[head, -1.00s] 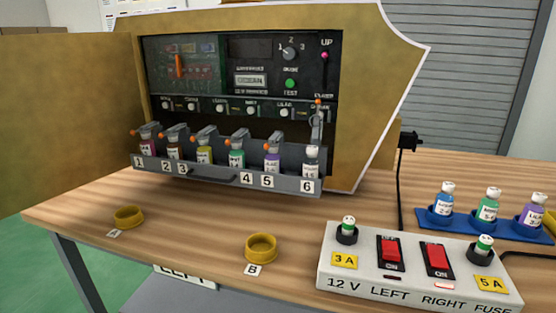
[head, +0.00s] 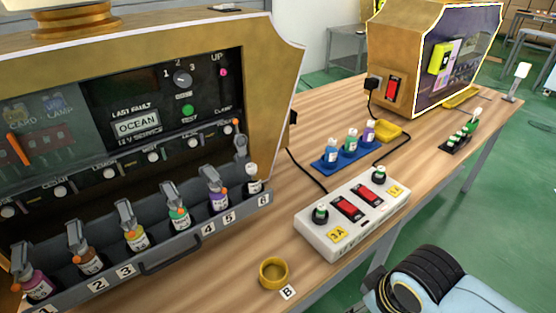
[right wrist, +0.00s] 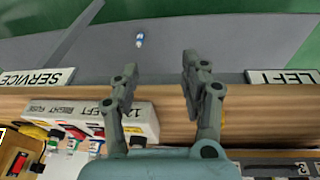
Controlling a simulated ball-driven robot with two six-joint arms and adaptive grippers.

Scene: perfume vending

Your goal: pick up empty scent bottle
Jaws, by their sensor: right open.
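In the head view, several bottles stand in a numbered rack (head: 160,262) under a vending panel. The bottle at slot 6 (head: 252,180) looks pale and clear, unlike the coloured ones such as the green bottle (head: 179,217); I cannot tell for sure that it is empty. In the right wrist view, a small white and blue item (right wrist: 139,40), perhaps a bottle, is on a grey surface below the table edge. My right gripper (right wrist: 157,78) is open and empty over the table's front edge, apart from that item. My left gripper is not in view.
A white switch box (head: 352,217) with red switches stands on the table. A blue tray (head: 321,164) with 3 bottles is behind it. A yellow ring (head: 273,272) marked B lies in front. A second machine (head: 408,60) stands at the back right.

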